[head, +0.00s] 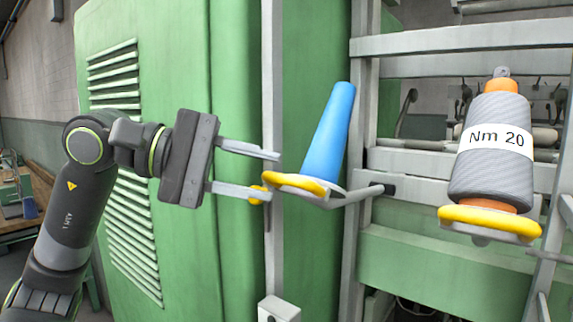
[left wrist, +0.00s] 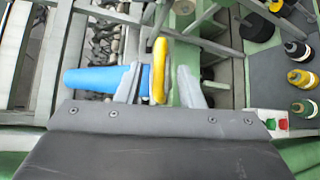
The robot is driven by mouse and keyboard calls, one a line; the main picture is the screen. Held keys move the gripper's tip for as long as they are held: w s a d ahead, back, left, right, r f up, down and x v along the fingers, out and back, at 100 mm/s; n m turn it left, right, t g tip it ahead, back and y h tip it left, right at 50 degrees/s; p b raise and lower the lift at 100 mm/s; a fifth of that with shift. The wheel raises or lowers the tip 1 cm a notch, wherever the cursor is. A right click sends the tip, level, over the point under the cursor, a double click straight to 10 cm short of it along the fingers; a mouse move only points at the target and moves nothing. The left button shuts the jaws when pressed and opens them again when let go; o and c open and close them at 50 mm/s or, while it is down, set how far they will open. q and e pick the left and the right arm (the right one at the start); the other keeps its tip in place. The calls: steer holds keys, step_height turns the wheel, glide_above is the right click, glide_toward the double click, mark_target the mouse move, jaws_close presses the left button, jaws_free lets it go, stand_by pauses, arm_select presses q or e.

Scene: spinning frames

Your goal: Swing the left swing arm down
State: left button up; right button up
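The left swing arm (head: 357,195) is a grey bar running from a bracket on the upright post. It carries a yellow-rimmed disc (head: 300,184) with a bare blue cone (head: 330,135) standing on it, leaning slightly right. My left gripper (head: 272,176) is open at the disc's left edge, one finger above and one below. In the left wrist view the yellow rim (left wrist: 159,70) lies between the two spread fingers (left wrist: 158,88), with a gap on the right side. The blue cone (left wrist: 92,79) shows to the left there. My right gripper is not in view.
A grey yarn bobbin (head: 492,160) labelled Nm 20 stands on another yellow-rimmed holder (head: 490,222) at the right. A green machine cabinet (head: 230,90) is behind my gripper.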

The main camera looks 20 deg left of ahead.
mark_target(278, 178)
arm_select(q)
steer(key=shift+p+x, duration=0.75)
steer(key=shift+x, duration=1.4)
steer(key=shift+c, duration=0.2)
jaws_close()
